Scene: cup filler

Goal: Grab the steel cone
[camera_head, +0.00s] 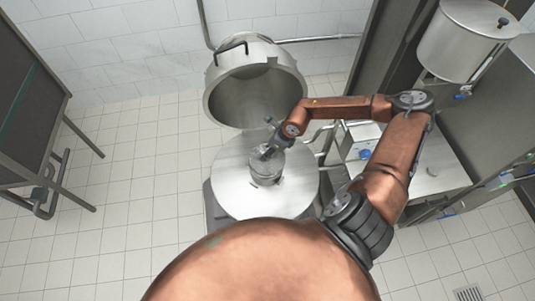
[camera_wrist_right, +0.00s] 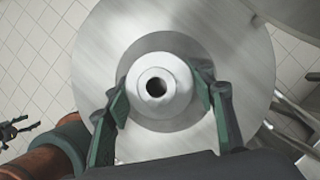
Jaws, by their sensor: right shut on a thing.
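The steel cone (camera_head: 266,170) stands upright on the round steel plate (camera_head: 233,190) in the middle of the head view. In the right wrist view the cone (camera_wrist_right: 157,68) is seen from above, with a dark round hole at its centre. My right gripper (camera_head: 269,152) reaches down onto the cone's upper part. In the right wrist view its two green-grey fingers (camera_wrist_right: 160,101) are closed on either side of the cone. A small dark claw at the left edge there looks like my left gripper (camera_wrist_right: 14,131); its fingers are too small to judge.
A large steel lid (camera_head: 253,80) is tilted open behind the plate. A dark metal frame (camera_head: 30,90) is at the left. The tiled floor (camera_head: 135,175) between is clear.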

